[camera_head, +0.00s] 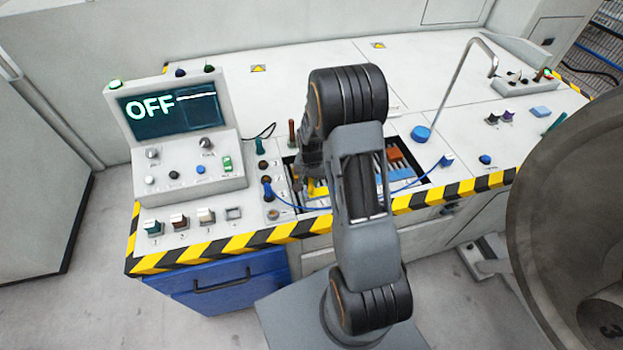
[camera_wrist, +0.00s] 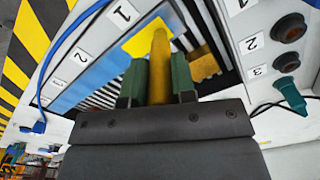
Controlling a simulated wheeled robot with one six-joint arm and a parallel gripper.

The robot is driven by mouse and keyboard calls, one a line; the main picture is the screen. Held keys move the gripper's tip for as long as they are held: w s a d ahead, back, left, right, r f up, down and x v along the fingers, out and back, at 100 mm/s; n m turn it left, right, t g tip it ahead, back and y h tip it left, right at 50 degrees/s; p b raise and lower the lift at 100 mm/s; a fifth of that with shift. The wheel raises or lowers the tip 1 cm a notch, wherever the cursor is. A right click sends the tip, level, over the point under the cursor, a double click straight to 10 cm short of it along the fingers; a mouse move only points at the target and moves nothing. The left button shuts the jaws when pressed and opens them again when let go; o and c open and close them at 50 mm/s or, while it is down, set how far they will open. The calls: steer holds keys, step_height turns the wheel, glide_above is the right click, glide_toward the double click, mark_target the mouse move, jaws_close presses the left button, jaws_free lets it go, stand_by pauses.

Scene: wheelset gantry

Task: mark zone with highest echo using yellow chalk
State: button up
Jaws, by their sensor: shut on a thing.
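My gripper (camera_wrist: 160,78), with green finger pads, is shut on the yellow chalk (camera_wrist: 160,52), a stick pointing away from the wrist. In the head view my gripper (camera_head: 309,172) is low over the recessed tray (camera_head: 437,171) in the bench, partly hidden by my arm. A bright yellow patch (camera_head: 317,190) shows below it there; I cannot tell whether it is the chalk. The display (camera_head: 170,108) reads OFF. A large grey wheel (camera_head: 560,190) stands at the right, with a number on its hub that looks like 3.
A flat yellow piece (camera_wrist: 140,40) and a yellow-brown block (camera_wrist: 203,65) lie beside the chalk. An orange block (camera_head: 394,153) is in the tray. A blue cable (camera_head: 400,188) crosses it. Knobs and plugs line the bench.

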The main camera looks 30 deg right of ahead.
steer(key=shift+r+p, duration=2.2)
steer(key=shift+r, duration=1.25)
steer(key=shift+w+f+n, duration=0.1)
steer(key=shift+n, duration=0.4)
steer(key=shift+a+f+n, duration=0.1)
steer(key=shift+f+n, duration=0.1)
steer(key=shift+n, duration=0.4)
steer(key=s+a+f+n, duration=0.1)
steer(key=a+f+n, duration=0.3)
steer(key=a, duration=0.5)
steer(key=shift+s+f+n, duration=0.25)
steer(key=shift+s+n, duration=0.15)
steer(key=shift+n, duration=0.4)
